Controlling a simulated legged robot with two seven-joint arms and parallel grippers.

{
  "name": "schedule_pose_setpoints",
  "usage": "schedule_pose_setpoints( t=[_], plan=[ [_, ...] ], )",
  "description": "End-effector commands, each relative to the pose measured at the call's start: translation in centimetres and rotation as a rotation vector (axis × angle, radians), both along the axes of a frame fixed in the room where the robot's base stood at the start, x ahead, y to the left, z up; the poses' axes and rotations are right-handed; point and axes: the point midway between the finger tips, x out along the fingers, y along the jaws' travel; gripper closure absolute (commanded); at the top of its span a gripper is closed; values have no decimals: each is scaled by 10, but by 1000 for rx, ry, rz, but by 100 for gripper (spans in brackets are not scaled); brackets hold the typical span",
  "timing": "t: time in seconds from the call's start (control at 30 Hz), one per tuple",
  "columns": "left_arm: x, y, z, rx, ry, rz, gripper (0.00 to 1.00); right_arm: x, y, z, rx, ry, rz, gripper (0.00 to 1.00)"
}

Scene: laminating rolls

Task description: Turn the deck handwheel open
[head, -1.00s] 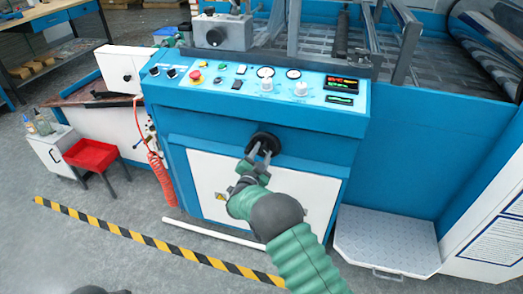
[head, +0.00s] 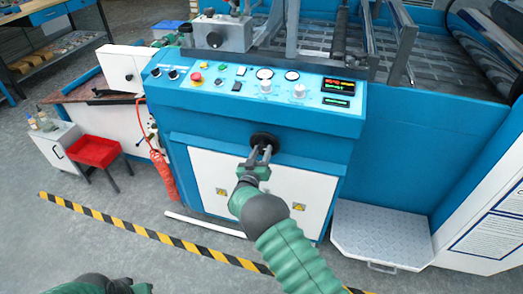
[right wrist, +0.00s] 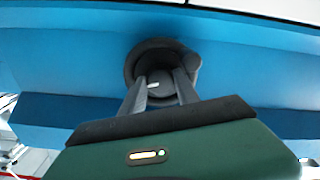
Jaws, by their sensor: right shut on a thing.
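The deck handwheel (head: 264,139) is a small black wheel on the blue front of the machine, below the control panel. In the right wrist view the handwheel (right wrist: 155,58) shows as a dark round rim with a knob at its upper right. My right gripper (head: 262,152) reaches it from the front, its two fingers on the wheel. In the right wrist view the fingers (right wrist: 160,86) are at the hub, shut on the wheel; the exact contact is partly hidden. My left arm shows only as a green part at the bottom left; its fingers are not visible.
The control panel (head: 250,84) with buttons, dials and displays juts out above the wheel. A checker-plate step (head: 380,232) stands at the lower right. A yellow-black floor stripe (head: 130,229) crosses in front.

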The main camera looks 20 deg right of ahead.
Motion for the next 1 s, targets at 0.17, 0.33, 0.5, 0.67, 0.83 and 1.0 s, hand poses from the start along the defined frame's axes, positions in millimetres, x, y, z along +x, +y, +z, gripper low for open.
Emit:
schedule_pose_setpoints(
  t=[0.17,0.33,0.5,0.67,0.83,1.0],
  plan=[
    [0,0,6,0,0,0,64,0,2,-1,-136,97,3,100],
    [0,0,10,0,0,0,64,0,2,-1,-271,186,5,100],
    [0,0,13,0,0,0,64,0,2,-1,-404,277,4,100],
    [0,0,16,0,0,0,64,0,2,-1,-529,362,6,100],
    [0,0,17,0,0,0,64,0,3,-2,-652,444,7,100],
    [0,0,19,0,0,0,64,0,2,-2,-753,512,7,100]
  ],
)
